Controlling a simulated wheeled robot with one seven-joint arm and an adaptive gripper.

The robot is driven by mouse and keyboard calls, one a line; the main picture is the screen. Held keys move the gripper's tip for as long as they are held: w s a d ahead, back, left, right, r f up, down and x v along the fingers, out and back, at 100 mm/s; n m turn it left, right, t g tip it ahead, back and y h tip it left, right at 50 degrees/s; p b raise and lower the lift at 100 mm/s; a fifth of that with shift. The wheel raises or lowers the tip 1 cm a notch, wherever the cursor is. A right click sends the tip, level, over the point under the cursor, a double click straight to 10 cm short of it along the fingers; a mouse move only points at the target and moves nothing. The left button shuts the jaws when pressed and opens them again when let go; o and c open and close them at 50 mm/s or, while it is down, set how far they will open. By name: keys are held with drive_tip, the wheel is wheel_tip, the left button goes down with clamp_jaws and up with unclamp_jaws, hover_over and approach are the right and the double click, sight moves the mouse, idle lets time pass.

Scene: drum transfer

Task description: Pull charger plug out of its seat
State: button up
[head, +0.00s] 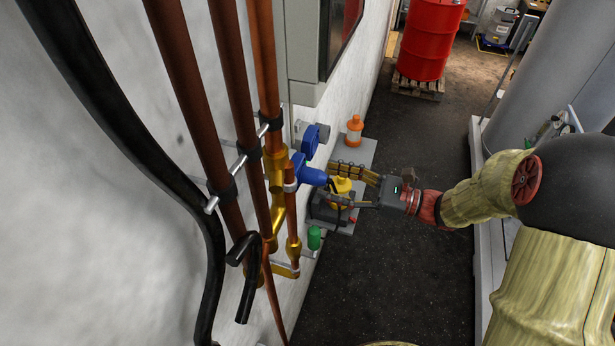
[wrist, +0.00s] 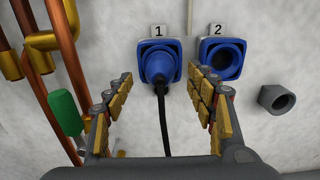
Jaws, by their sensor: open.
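The blue charger plug (wrist: 161,66) sits in the wall socket marked 1 (wrist: 158,44), with its black cable hanging down between my fingers. My gripper (wrist: 161,92) is open, with one finger on each side of the plug and cable; I cannot tell whether either finger touches the plug. In the head view the blue plug (head: 311,174) sticks out from the wall, and my gripper (head: 345,183) reaches toward it from the right. The socket marked 2 (wrist: 222,58) is empty, to the right of the plug.
Copper pipes (head: 225,95) run down the wall left of the sockets. A grey round holder (wrist: 276,98) is on the wall at right. A red drum (head: 430,40) stands on a pallet farther back.

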sight(317, 178)
drive_tip(key=shift+x, duration=2.25)
drive_tip(key=shift+p, duration=0.35)
drive_tip(key=c, duration=0.3)
drive_tip(key=c, duration=1.1)
clamp_jaws()
drive_tip(key=shift+d, duration=0.2)
drive_tip(key=shift+v, duration=2.85)
